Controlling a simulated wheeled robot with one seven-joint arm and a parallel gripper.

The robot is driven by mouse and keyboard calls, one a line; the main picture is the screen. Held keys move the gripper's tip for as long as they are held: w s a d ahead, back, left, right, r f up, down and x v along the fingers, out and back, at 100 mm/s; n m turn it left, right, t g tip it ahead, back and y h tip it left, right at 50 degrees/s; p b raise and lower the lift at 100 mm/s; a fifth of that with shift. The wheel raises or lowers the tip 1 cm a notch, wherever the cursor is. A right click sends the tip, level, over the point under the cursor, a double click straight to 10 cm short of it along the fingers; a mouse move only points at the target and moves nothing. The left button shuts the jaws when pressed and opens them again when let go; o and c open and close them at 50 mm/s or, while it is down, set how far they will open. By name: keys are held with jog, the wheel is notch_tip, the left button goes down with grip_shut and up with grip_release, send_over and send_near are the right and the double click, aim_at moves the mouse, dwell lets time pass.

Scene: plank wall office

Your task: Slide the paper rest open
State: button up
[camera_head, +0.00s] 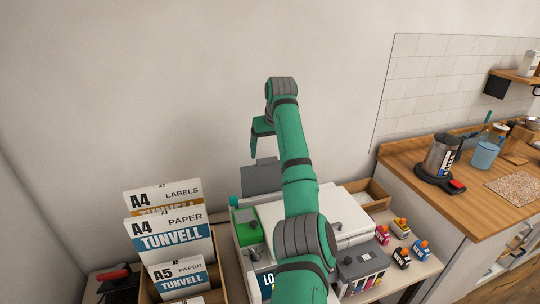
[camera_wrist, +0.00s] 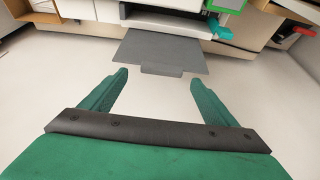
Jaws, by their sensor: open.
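The paper rest is a flat grey panel (camera_head: 262,178) that stands up behind the white printer (camera_head: 270,217). In the wrist view the paper rest (camera_wrist: 163,50) juts from the printer's edge, with a small tab at its free edge. My gripper (camera_head: 254,147) is raised above and behind the printer, over the paper rest. In the wrist view my gripper (camera_wrist: 158,80) has its two green fingers wide apart and empty. The paper rest's tab lies just beyond the fingertips, centred between them in the picture. My arm hides part of the printer.
Cardboard boxes of A4 and A5 paper (camera_head: 169,238) stand left of the printer. Small ink bottles (camera_head: 401,257) and a wooden tray (camera_head: 370,191) are on its right. A wooden counter (camera_head: 440,172) with a kettle is further right. The wall behind is bare.

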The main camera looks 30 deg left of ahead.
jog(key=v, duration=0.6)
jog(key=shift+s+r, duration=0.2)
jog(key=shift+r, duration=0.05)
jog(key=shift+a, duration=0.1)
